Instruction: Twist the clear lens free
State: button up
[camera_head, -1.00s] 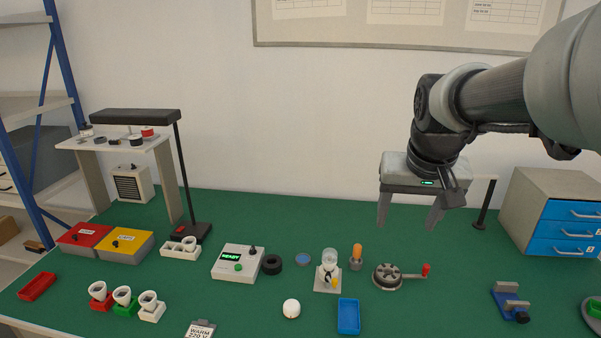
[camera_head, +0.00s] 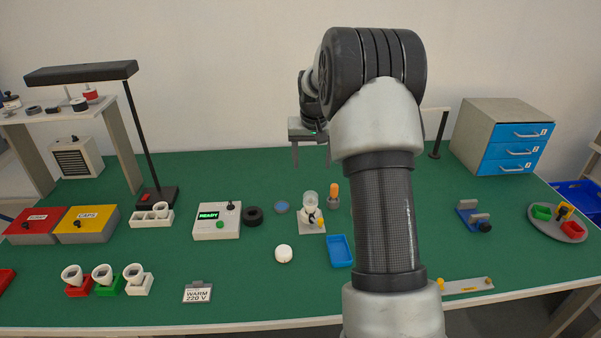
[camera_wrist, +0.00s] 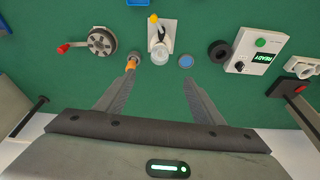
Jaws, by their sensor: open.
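The clear lens (camera_head: 309,199) looks like a small clear dome or cup on a white stand with a yellow knob, near the middle of the green bench. It also shows in the wrist view (camera_wrist: 160,55), between and just beyond my fingertips. My gripper (camera_head: 311,160) is open and empty, pointing down, in the air behind and above the lens. In the wrist view my gripper (camera_wrist: 161,78) has its fingers spread apart, with neither seen touching the lens. The left finger's tip overlaps an orange-topped piece (camera_wrist: 132,60) in that view.
Close by are the orange-topped piece (camera_head: 333,193), a blue disc (camera_head: 282,207), a black ring (camera_head: 253,216), a blue tray (camera_head: 340,251) and a white round piece (camera_head: 283,254). A crank wheel (camera_wrist: 101,43) stands further over. A READY box (camera_head: 217,221) stands left.

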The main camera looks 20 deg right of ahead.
aim_at(312, 195)
jog(key=x, duration=1.7)
jog(key=shift+p, duration=0.3)
jog(key=c, duration=1.1)
jog(key=shift+o, duration=0.2)
jog(key=shift+s+d+n+b, duration=0.15)
jog(key=shift+n+b, duration=0.15)
jog(key=shift+n, duration=0.4)
jog(key=shift+n+y, duration=0.4)
jog(key=shift+n, duration=0.5)
jog(key=shift+c, duration=0.2)
jog(key=shift+n+b, duration=0.3)
jog(key=shift+n, duration=0.1)
jog(key=shift+n+y, duration=0.5)
jog(key=shift+n, duration=0.6)
